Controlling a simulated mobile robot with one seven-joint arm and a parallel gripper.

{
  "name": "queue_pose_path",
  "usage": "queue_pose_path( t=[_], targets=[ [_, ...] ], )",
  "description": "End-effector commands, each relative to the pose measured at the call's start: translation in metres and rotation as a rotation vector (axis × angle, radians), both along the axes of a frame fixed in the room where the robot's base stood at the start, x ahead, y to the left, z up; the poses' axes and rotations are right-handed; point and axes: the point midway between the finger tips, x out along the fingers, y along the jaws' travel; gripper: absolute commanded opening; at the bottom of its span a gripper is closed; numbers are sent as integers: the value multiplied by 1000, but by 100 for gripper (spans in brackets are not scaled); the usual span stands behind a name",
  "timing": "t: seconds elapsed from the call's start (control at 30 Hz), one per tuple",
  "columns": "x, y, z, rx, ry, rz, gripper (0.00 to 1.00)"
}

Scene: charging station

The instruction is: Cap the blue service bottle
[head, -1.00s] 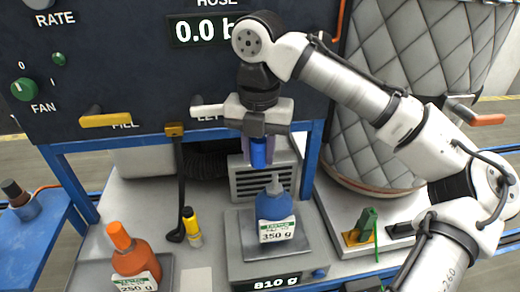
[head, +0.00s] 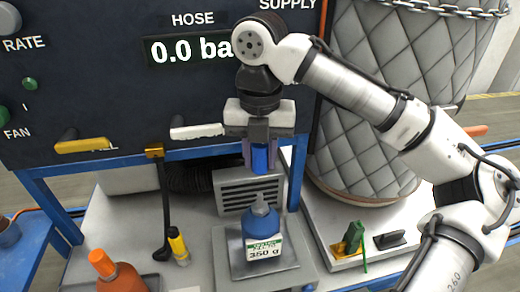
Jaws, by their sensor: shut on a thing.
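The blue service bottle (head: 262,225), with a white label reading 350 g and a grey-blue spout on top, stands upright on the metal plate of a scale (head: 287,251) in the head view. My gripper (head: 261,156) points down above the bottle and is shut on a blue cap (head: 260,160). The cap is apart from the spout, with a gap between them. In the picture it lies nearly straight above the spout. Part of the cap is hidden between the fingers.
An orange bottle (head: 120,277) stands at front left. A green item (head: 353,236) lies to the right. A blue frame rail (head: 100,162) and vented box (head: 236,192) are behind.

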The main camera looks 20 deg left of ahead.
Motion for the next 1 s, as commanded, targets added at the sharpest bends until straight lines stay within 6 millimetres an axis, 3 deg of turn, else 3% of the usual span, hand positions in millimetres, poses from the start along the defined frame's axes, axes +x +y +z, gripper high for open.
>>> queue_pose_path(
  t=[0.1, 0.5, 1.0],
  targets=[
    [0, 0, -16, 0, 2, 0, 7],
    [0, 0, -51, 0, 1, 0, 7],
    [0, 0, -57, 0, 0, -1, 7]
  ],
)
